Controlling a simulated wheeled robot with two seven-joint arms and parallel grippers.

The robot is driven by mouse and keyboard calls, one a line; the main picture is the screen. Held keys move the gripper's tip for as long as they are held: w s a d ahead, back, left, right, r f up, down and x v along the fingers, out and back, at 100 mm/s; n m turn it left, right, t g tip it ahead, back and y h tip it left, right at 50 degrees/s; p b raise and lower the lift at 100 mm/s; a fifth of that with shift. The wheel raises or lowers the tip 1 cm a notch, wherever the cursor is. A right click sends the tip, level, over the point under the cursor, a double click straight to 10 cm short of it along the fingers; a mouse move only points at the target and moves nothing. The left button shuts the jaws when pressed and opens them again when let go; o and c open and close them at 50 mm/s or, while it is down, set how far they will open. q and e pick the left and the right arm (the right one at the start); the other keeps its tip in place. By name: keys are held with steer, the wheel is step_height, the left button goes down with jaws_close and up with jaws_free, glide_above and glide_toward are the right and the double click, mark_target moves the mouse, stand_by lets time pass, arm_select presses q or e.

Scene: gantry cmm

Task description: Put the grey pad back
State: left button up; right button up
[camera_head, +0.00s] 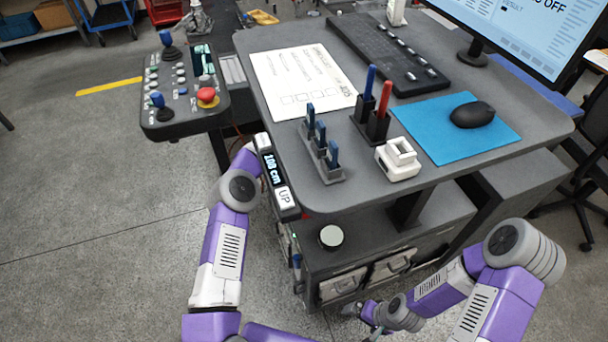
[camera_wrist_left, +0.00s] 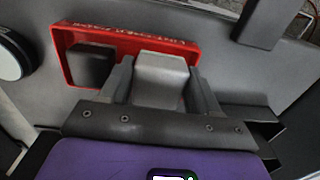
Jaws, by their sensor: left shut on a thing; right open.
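In the left wrist view the light grey pad (camera_wrist_left: 160,78) is between the two fingers of my left gripper (camera_wrist_left: 160,85), which is shut on it. A red tray (camera_wrist_left: 62,42) with pale lettering on its far wall lies behind and below the pad. The pad overlaps the tray's right part; I cannot tell whether it touches the tray floor. A dark block (camera_wrist_left: 90,66) sits in the tray's left part. In the head view my left gripper is hidden by the desk. My right gripper (camera_head: 368,313) is open and low, in front of the cabinet drawers.
The grey desk (camera_head: 450,190) carries a blue mat (camera_head: 440,145), a mouse (camera_head: 472,114), pen holders and a white block (camera_head: 398,160). A control panel (camera_head: 182,95) stands left. Below is a cabinet (camera_head: 380,245) with a round-topped object (camera_head: 331,237). The floor at left is clear.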

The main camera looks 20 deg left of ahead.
arm_select(q)
steer(key=shift+w+d+f, duration=0.1)
steer(key=shift+w+d, duration=0.25)
steer(key=shift+d, duration=0.25)
steer(key=shift+w+d, duration=0.3)
steer(key=shift+d, duration=0.3)
step_height(320, 180, down, 3)
steer(key=shift+w+a+f+b, duration=0.1)
steer(key=shift+b, duration=1.1)
steer(key=shift+a, duration=0.1)
steer(key=o, duration=1)
steer(key=shift+f, duration=0.1)
